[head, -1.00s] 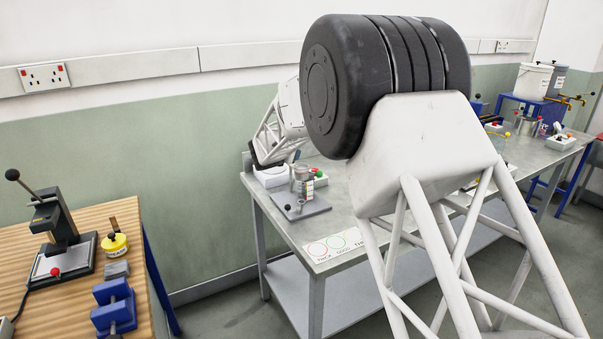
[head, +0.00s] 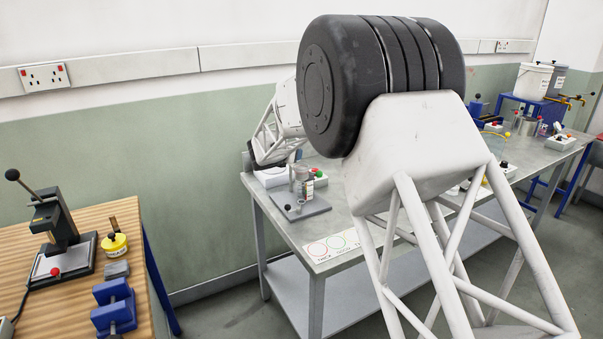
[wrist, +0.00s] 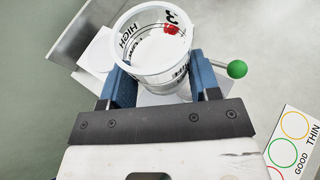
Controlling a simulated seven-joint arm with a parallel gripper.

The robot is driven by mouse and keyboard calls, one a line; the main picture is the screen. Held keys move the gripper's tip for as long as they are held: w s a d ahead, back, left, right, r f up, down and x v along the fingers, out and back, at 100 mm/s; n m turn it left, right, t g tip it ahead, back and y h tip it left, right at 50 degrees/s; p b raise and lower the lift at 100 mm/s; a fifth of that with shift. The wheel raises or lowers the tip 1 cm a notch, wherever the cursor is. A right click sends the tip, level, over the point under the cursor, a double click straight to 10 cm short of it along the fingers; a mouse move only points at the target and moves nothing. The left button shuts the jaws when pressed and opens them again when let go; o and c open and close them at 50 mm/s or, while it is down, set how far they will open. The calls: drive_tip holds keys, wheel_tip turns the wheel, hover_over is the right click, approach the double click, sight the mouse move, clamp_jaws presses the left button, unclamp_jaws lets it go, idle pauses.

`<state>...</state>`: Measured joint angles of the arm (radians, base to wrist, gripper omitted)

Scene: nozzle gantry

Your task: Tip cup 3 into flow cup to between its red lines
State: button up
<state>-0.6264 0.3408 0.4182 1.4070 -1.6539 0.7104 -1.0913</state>
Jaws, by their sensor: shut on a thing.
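Cup 3 (wrist: 150,55), a pale see-through cup with a red-and-black number and the words HIGH and LOW, is between the two blue fingers of my gripper (wrist: 160,78) in the wrist view. My gripper is shut on it. Its mouth faces the camera; I cannot tell how much it holds or how far it is tilted. In the head view my wrist hangs by the grey flow cup stand (head: 313,207), where a metal cup (head: 301,185) stands. The flow cup's inside and its red lines cannot be made out.
A lever with a green ball (wrist: 237,69) sticks out right of the cup in the wrist view. A card with coloured rings (head: 335,245) lies at the bench's front edge. My arm hides the bench's middle.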

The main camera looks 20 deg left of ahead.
drive_tip(key=shift+r, duration=0.15)
idle(0.3)
drive_tip(key=shift+r, duration=1.35)
drive_tip(key=shift+d, duration=0.1)
